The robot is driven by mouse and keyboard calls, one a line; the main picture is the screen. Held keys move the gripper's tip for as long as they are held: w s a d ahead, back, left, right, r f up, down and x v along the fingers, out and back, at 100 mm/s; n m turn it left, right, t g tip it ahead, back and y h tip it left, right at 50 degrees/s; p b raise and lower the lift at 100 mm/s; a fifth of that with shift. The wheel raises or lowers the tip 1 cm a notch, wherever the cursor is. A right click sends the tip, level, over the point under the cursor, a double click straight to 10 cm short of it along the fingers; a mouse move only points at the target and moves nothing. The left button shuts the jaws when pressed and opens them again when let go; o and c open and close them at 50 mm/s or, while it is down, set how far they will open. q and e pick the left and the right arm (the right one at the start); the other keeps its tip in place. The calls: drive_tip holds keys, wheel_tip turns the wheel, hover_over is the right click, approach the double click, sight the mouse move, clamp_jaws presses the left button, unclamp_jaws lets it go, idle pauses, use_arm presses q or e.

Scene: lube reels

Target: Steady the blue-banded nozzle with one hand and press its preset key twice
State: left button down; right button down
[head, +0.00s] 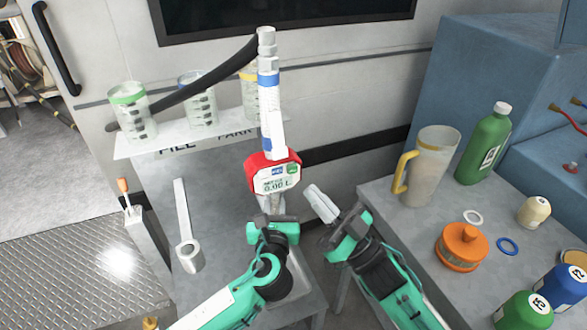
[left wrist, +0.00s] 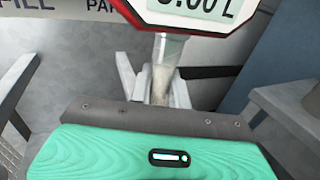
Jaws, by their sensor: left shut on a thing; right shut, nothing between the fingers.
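The blue-banded nozzle (head: 270,115) stands upright in the head view, with a white stem and a blue band near its top. Its red meter (head: 251,178) has a small display that seems to read 0.00 L, with a blue key (head: 277,170) and a green key (head: 293,169) above it. My left gripper (head: 271,212) is shut on the nozzle's lower part below the meter. The left wrist view shows the fingers (left wrist: 155,88) on either side of this part and the meter's cut-off lower edge (left wrist: 185,22). My right gripper (head: 322,204) is shut and empty, right of and below the meter, apart from it.
A shelf marked FILL and PARK (head: 170,147) holds green-, blue- and yellow-banded beakers behind a black hose (head: 205,76). The right table (head: 400,220) holds a yellow-handled jug (head: 430,170), a green bottle (head: 485,145), an orange container (head: 462,247) and other bottles.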

use_arm(q)
drive_tip(key=c, duration=1.2)
unclamp_jaws()
drive_tip(key=shift+f, duration=0.15)
drive_tip(key=shift+c, duration=0.2)
